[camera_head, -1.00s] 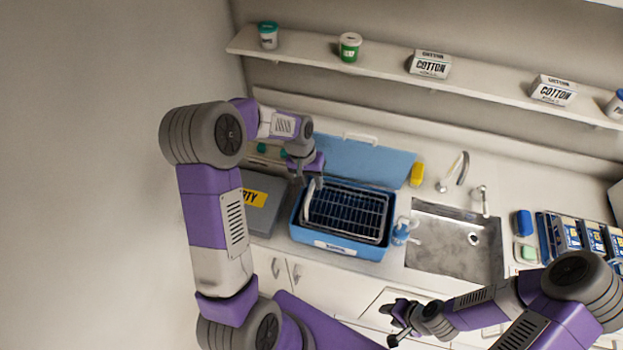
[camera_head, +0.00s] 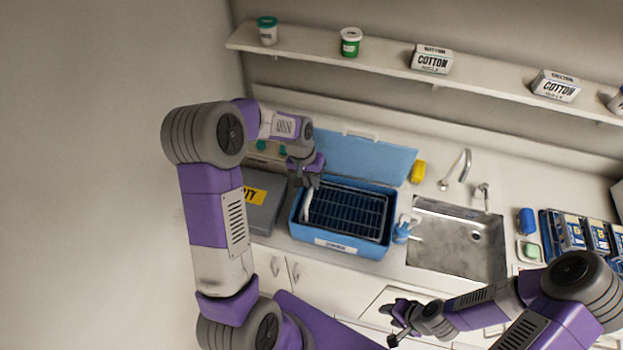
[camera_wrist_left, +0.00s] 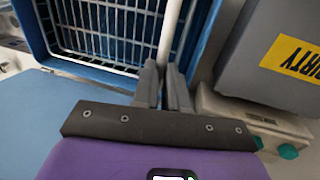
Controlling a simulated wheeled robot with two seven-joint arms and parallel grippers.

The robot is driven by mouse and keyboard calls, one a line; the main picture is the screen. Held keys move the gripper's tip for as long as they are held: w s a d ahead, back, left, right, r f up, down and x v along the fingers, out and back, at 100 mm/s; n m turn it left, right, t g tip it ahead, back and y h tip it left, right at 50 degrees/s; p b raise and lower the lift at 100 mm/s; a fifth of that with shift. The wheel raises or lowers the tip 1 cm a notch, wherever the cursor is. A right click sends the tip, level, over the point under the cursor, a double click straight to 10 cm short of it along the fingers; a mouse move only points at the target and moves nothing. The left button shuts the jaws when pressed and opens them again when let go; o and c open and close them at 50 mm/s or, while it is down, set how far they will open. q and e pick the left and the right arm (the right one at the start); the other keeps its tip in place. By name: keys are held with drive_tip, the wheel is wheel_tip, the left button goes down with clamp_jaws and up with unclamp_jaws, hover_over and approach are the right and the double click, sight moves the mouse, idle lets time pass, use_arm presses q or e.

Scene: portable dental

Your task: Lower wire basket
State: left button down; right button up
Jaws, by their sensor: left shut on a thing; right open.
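The wire basket (camera_head: 345,214) is a dark grid with a pale rim. It sits inside the blue tub (camera_head: 337,245), whose blue lid (camera_head: 362,160) stands open behind. My left gripper (camera_head: 313,182) is at the tub's left end, shut on the basket's white handle (camera_head: 307,203). In the left wrist view the fingers (camera_wrist_left: 163,85) close around the handle bar (camera_wrist_left: 169,35), with the basket grid (camera_wrist_left: 115,30) beyond. Whether the basket rests on the tub's floor is hidden. My right gripper (camera_head: 392,322) is open and empty, low in front of the cabinets.
A grey box with a yellow label (camera_head: 262,201) stands left of the tub. A blue-and-white bottle (camera_head: 402,229) stands close at its right, before the metal sink (camera_head: 455,245). A yellow block (camera_head: 418,171) lies behind. A shelf (camera_head: 390,75) runs along the wall above.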

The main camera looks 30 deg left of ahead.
use_arm(q)
wheel_tip(320, 180, down, 6)
drive_tip(key=b, duration=0.3)
drive_tip(key=shift+s, duration=0.2)
drive_tip(key=c, duration=1.4)
unclamp_jaws()
drive_tip(key=shift+o, duration=1.2)
drive_tip(key=shift+w, duration=0.2)
